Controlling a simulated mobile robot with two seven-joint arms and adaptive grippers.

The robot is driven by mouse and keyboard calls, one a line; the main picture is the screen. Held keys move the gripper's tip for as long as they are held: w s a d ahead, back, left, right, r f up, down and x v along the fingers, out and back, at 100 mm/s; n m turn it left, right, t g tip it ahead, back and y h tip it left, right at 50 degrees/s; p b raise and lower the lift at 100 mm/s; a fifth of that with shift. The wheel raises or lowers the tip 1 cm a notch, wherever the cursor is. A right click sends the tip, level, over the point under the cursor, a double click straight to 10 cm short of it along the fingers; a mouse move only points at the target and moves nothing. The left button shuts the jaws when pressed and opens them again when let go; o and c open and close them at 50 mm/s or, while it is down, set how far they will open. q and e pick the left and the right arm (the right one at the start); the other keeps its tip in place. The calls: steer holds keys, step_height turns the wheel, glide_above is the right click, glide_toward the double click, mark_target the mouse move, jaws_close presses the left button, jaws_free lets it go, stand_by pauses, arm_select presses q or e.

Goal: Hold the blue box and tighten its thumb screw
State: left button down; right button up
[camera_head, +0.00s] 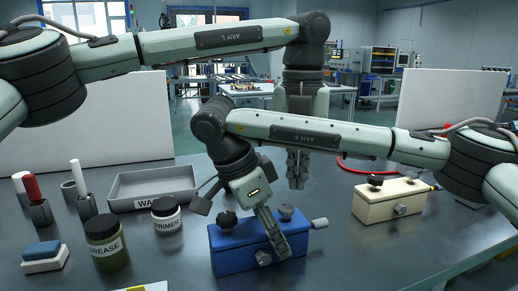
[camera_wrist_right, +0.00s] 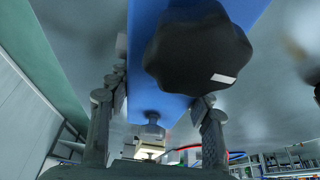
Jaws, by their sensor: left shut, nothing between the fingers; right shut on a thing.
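The blue box (camera_head: 232,256) stands on the table at the front centre. My left gripper (camera_head: 298,170) points down behind the box, shut and empty.
A grey tray (camera_head: 150,187), a primer jar (camera_head: 166,216), a grease jar (camera_head: 106,243), markers in holders and a blue-topped block (camera_head: 43,256) are at the left.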

mark_target(286, 213)
arm_select(q)
steer(key=shift+r, duration=1.45)
steer(key=shift+a+f, duration=0.45)
steer(key=shift+f, duration=0.55)
steer(key=shift+a+f, duration=0.4)
steer(key=shift+f, duration=0.6)
steer(key=shift+a+f, duration=0.45)
steer(key=shift+f, duration=0.55)
steer(key=shift+s, duration=0.15)
steer(key=shift+d, duration=0.55)
